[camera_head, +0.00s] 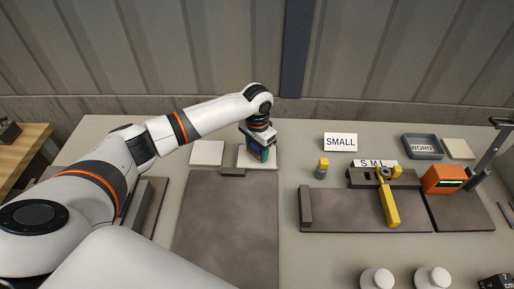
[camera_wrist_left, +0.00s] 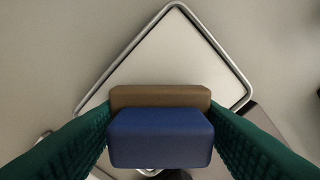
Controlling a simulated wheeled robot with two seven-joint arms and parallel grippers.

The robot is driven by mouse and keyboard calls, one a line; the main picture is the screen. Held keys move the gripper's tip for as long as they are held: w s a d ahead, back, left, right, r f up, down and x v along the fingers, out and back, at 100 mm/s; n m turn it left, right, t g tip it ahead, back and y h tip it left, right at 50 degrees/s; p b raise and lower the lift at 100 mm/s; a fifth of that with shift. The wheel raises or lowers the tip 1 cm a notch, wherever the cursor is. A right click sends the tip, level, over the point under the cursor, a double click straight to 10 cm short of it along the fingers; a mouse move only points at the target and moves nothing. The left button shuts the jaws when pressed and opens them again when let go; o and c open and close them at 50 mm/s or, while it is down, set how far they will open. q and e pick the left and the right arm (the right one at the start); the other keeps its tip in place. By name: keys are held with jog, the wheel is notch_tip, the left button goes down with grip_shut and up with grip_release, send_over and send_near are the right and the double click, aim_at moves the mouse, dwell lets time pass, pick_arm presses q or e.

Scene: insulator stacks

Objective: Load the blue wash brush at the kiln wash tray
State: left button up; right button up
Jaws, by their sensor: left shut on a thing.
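My left gripper (camera_head: 262,153) has green fingers, and its arm reaches in from the left to the back of the table. In the left wrist view the fingers are shut on the blue wash brush (camera_wrist_left: 160,139), gripping its sides. A brown part (camera_wrist_left: 160,96) of the brush shows beyond the blue block. The pale kiln wash tray (camera_head: 242,162), with a metal rim, lies under the gripper; it fills the middle of the left wrist view (camera_wrist_left: 175,52). I cannot tell whether the brush touches the tray. My right gripper is not in view.
A pale square (camera_head: 207,152) lies left of the tray. A grey mat (camera_head: 225,220) lies in front. To the right are a SMALL sign (camera_head: 340,142), a fixture with a yellow lever (camera_head: 389,207), an orange block (camera_head: 443,179) and a WORN tray (camera_head: 423,138). White cylinders (camera_head: 432,279) stand at the front.

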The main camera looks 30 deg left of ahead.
pick_arm(q)
jog(key=shift+s+f+p, duration=0.1)
jog(key=shift+f+p, duration=0.05)
jog(key=shift+p, duration=0.15)
dwell(1.4)
notch_tip(320, 180, up, 7)
jog(key=p, duration=0.8)
jog(key=shift+p, duration=0.3)
dwell(0.5)
